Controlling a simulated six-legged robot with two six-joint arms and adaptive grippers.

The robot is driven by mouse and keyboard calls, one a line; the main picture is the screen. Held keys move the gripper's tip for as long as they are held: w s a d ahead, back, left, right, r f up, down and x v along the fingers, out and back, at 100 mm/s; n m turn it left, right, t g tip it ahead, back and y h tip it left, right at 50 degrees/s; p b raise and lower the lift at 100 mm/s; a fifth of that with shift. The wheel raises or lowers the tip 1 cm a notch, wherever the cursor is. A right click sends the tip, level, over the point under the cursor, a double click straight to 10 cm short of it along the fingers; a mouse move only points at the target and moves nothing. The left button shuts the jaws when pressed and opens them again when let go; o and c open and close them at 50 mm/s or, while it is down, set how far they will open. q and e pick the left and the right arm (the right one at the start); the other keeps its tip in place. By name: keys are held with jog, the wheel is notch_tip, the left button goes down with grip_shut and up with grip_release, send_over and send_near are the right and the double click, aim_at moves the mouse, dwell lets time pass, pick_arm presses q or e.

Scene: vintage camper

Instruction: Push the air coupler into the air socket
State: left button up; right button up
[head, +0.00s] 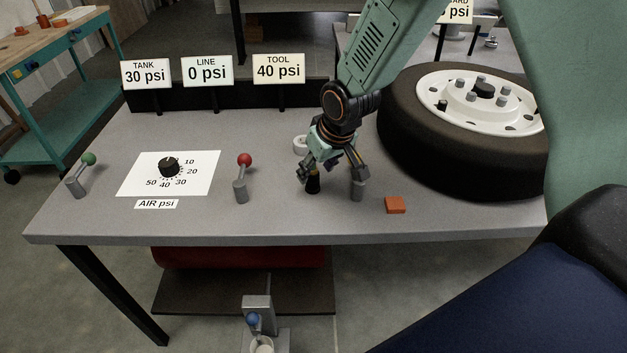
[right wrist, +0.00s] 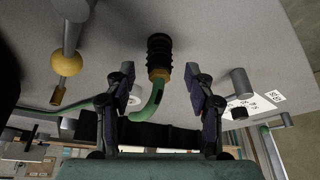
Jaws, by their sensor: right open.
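A black ribbed fitting (right wrist: 159,48) with a brass collar and a green hose (right wrist: 150,105) shows in the right wrist view; it looks like the air coupler. I cannot tell where coupler and air socket meet, or whether one is inside the other. My right gripper (head: 331,177) is over it. In the right wrist view its fingers (right wrist: 161,83) are apart, one on each side of the collar and hose, with visible gaps. My left gripper is not in view.
A grey post (head: 357,190) stands close right of the fitting; the wrist view shows a yellow ball (right wrist: 66,63) on it. A red-knob lever (head: 244,162), orange block (head: 396,205), white ring (head: 299,144) and large wheel (head: 402,125) are nearby. Signs (head: 207,71) stand behind.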

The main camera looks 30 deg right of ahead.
aim_at(314, 173)
jog(key=shift+b+x, duration=0.55)
jog(key=shift+x, duration=0.4)
jog(key=shift+w+a+f+b, duration=0.15)
jog(key=shift+w+f+b, duration=0.15)
jog(key=shift+f+b, duration=0.15)
jog(key=shift+w+f, duration=0.2)
jog(key=shift+f, duration=0.25)
jog(key=shift+r, duration=0.1)
jog(key=shift+c, duration=0.2)
jog(key=c, duration=0.7)
grip_shut()
